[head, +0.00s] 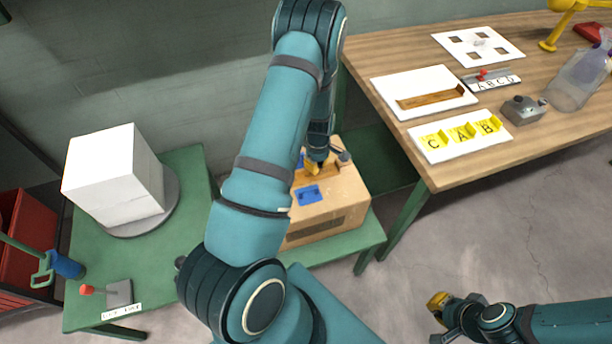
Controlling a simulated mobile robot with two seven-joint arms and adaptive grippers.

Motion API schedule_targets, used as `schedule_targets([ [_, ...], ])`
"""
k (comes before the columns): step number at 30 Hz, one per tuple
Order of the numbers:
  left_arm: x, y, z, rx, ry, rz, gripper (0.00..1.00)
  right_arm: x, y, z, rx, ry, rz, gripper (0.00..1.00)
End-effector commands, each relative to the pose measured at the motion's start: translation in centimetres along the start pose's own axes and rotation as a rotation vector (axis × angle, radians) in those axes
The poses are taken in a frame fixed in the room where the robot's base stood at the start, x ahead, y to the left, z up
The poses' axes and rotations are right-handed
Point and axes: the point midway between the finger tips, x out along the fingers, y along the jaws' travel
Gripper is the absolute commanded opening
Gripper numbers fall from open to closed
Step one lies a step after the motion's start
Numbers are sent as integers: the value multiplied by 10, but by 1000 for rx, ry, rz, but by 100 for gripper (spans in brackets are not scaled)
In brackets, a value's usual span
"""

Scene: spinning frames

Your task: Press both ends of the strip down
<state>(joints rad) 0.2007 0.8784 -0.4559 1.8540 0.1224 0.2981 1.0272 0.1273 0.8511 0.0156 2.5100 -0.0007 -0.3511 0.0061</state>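A cardboard box (345,195) stands on the low green table, with a blue patch (309,195) on its top. A brownish strip (300,179) seems to lie across the box top, partly hidden by my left arm and gripper; its ends are not clear. My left gripper (316,167), with yellow at its fingertips, is at the box top, at or just above the strip. I cannot tell whether it touches or how far its fingers are apart. My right gripper (437,303) is over the floor at the lower right, away from the box; its finger opening is unclear.
A white cube (115,175) stands on a round grey turntable (168,208) on the green table (185,165). A red-knobbed lever (118,292) is at the front left. The wooden table (450,173) at right holds white boards, yellow letter blocks (461,132) and a clear bag (578,80).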

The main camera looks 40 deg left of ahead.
Motion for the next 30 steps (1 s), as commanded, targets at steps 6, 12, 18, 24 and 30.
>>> schedule_targets([
  [6, 3, 0, 0, 0, 0, 0, 0, 2, 1, 0, 0, 0, 0, 0],
  [12, 9, 0, 0, 0, 0, 0, 0, 6, 2, 1, -1, 0, 0, 0],
  [18, 14, 0, 0, 0, 0, 0, 0, 10, 4, 1, -1, 0, 0, 0],
  [24, 20, 0, 0, 0, 0, 0, 0, 14, 5, 1, -2, 0, 0, 0],
  [30, 25, 0, 0, 0, 0, 0, 0, 18, 7, 1, -3, 0, 0, 0],
])
